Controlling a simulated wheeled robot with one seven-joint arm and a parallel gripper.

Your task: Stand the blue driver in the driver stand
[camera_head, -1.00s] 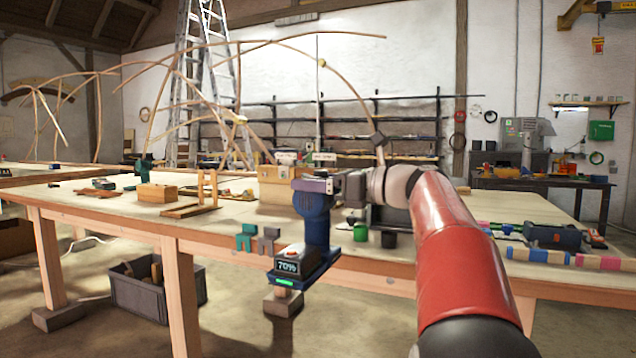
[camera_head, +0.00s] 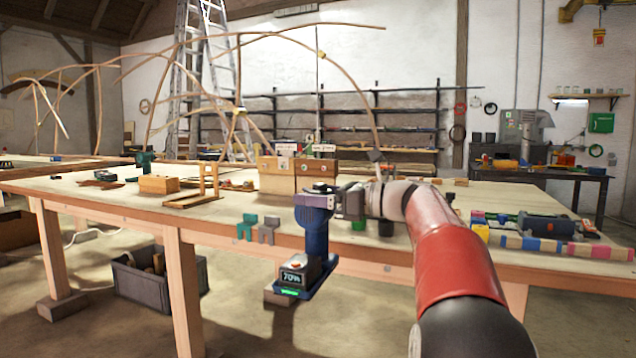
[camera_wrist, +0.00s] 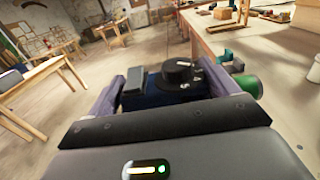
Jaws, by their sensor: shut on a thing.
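My gripper (camera_head: 322,200) is shut on the blue driver (camera_head: 316,236), which hangs upright with its lit battery base at the bottom, in front of the table's front edge. In the wrist view the driver (camera_wrist: 160,92) shows between the two fingers, its dark round top toward the camera. I cannot tell for sure which thing is the driver stand. A wooden block with two labels (camera_head: 275,178) stands on the table behind the gripper. Teal (camera_head: 246,228) and grey (camera_head: 268,230) forked brackets are at the front edge, left of the driver.
The long table (camera_head: 110,212) fills the middle. A wooden block (camera_head: 158,184), an upright wooden frame (camera_head: 208,185) and a teal driver (camera_head: 143,160) are on its left. A striped lath (camera_head: 560,246) lies at the right. A grey crate (camera_head: 150,285) is under the table.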

